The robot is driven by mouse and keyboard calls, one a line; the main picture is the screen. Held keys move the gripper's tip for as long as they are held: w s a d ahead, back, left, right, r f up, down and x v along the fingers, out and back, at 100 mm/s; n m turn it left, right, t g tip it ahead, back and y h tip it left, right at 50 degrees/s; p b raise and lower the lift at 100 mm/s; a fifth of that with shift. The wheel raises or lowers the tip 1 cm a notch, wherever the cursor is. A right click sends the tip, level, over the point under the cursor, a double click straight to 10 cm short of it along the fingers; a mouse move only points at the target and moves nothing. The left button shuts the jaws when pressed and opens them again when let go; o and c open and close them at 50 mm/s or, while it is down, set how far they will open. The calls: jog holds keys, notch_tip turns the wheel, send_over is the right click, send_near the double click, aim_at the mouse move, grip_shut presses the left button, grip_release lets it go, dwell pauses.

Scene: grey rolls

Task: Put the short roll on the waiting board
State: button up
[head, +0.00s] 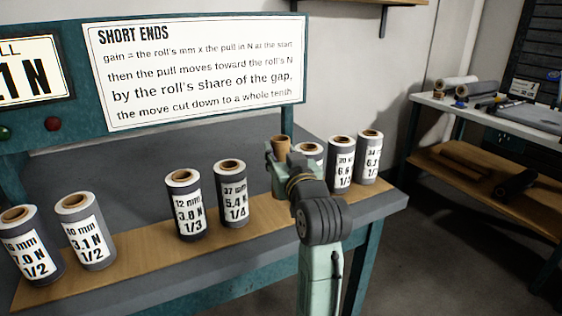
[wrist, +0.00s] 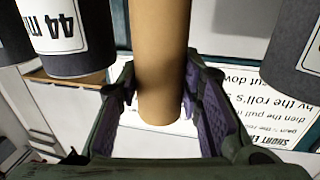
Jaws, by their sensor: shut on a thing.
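My gripper (head: 281,165) is shut on a brown cardboard tube (wrist: 160,70), between its two pads (wrist: 160,105). The tube's top end (head: 281,145) sticks up above the jaws in the head view. My gripper and arm hide its lower part there, and I cannot tell whether its base touches anything. Labelled grey rolls stand upright on a long wooden board (head: 130,262), including a 12 mm roll (head: 185,215) and a 37 mm roll (head: 231,205) left of my gripper. A 44 mm roll (wrist: 75,35) stands close beside the tube in the wrist view. No label shows on the held tube.
More rolls stand at the left end (head: 85,235) and right end (head: 369,160). My arm covers part of the board between. A teal-framed sign (head: 195,70) headed SHORT ENDS rises behind. A side bench (head: 480,110) with tools stands at right. The board between the left two pairs is bare.

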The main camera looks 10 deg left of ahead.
jog(key=shift+w, duration=0.3)
jog(key=shift+w+f, duration=0.1)
jog(key=shift+f, duration=1.65)
jog(key=shift+f, duration=0.15)
jog(key=o, duration=0.9)
jog(key=shift+c, duration=0.2)
